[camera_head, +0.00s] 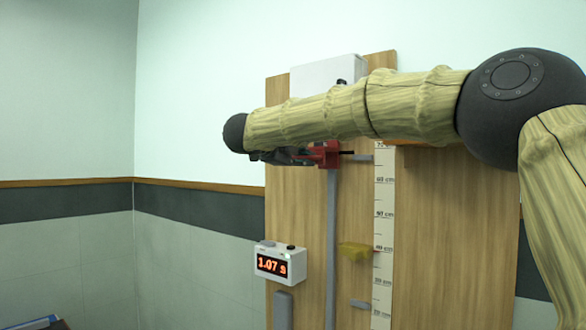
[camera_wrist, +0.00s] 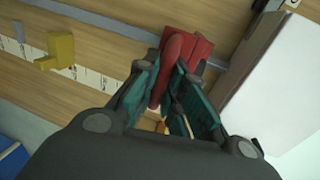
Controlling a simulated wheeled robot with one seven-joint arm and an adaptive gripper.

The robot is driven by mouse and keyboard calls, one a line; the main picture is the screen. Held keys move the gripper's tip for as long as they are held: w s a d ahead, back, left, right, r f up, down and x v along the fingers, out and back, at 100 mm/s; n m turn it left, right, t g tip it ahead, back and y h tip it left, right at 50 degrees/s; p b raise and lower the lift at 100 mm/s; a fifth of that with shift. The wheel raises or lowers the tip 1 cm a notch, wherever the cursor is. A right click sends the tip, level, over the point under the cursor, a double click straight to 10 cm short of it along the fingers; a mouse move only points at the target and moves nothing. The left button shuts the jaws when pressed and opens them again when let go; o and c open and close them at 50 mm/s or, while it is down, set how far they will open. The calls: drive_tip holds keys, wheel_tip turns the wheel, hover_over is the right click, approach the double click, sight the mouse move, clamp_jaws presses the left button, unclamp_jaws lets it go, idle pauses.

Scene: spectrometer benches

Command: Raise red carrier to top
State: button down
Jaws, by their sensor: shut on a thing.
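The red carrier (camera_head: 326,153) sits on the grey vertical rail (camera_head: 331,240), high on the wooden board and just below the white box. In the head view my gripper (camera_head: 292,155) is at its left side, partly hidden under my arm. In the wrist view the red carrier (camera_wrist: 190,52) lies between my gripper's fingers (camera_wrist: 177,88), which are shut on its red handle. The carrier's upper part is hidden by my arm in the head view.
A white box (camera_head: 325,74) is at the board's top. A yellow block (camera_head: 354,251) sits lower, beside the ruler scale (camera_head: 384,230). A timer (camera_head: 280,264) reading 1.07 s is at the lower left.

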drive_tip(key=shift+d+r, duration=0.15)
drive_tip(key=shift+r, duration=0.3)
drive_tip(key=c, duration=1.5)
unclamp_jaws()
drive_tip(key=shift+s+d, duration=0.15)
drive_tip(key=shift+d, duration=0.05)
drive_tip(key=shift+a+f, duration=0.15)
drive_tip(key=shift+a, duration=0.3)
drive_tip(key=v, duration=1.1)
drive_tip(key=shift+s+d, duration=0.1)
drive_tip(key=shift+s, duration=0.3)
